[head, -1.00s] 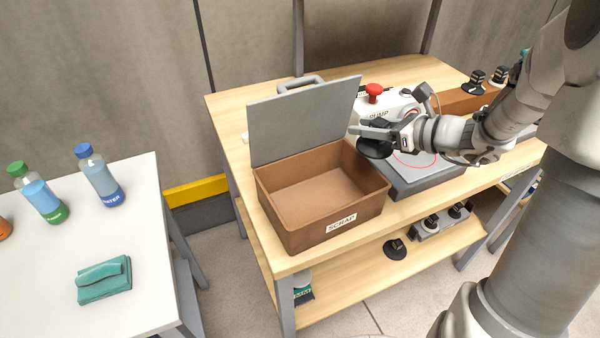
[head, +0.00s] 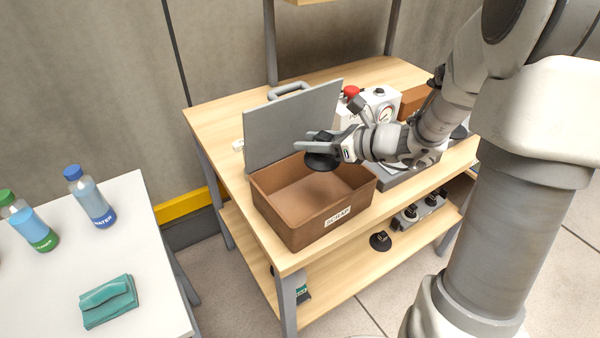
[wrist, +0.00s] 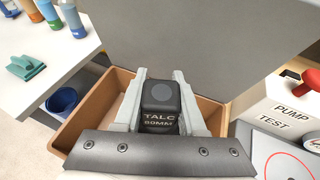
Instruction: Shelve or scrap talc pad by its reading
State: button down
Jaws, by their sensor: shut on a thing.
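My gripper (head: 318,148) is shut on the black talc pad (wrist: 160,105), marked "TALC 80MM" in the wrist view. In the head view the pad (head: 322,162) hangs over the right back part of the brown scrap bin (head: 300,238), above its rim. The bin's grey lid (head: 293,125) stands open behind it. The pump (head: 379,102), with a red button and a gauge, stands behind my arm. The gauge's reading is too small to make out. The grey test plate (head: 395,178) is partly hidden under my arm.
Another black pad (head: 380,241) lies on the lower shelf beside a grey rack (head: 420,212) with more pads. A white table (head: 60,260) at the left holds bottles and a teal cloth (head: 108,300). The bin's inside looks empty where visible.

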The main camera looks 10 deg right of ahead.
notch_tip(320, 180, down, 6)
jog(key=b, duration=0.4)
jog(key=shift+r, duration=0.1)
jog(key=shift+c, duration=2.1)
grip_release()
jog(key=shift+d, duration=0.1)
jog(key=p+v, duration=0.1)
jog(key=v, duration=1.6)
jog(key=shift+p, duration=0.4)
jog(key=shift+s+r, duration=0.15)
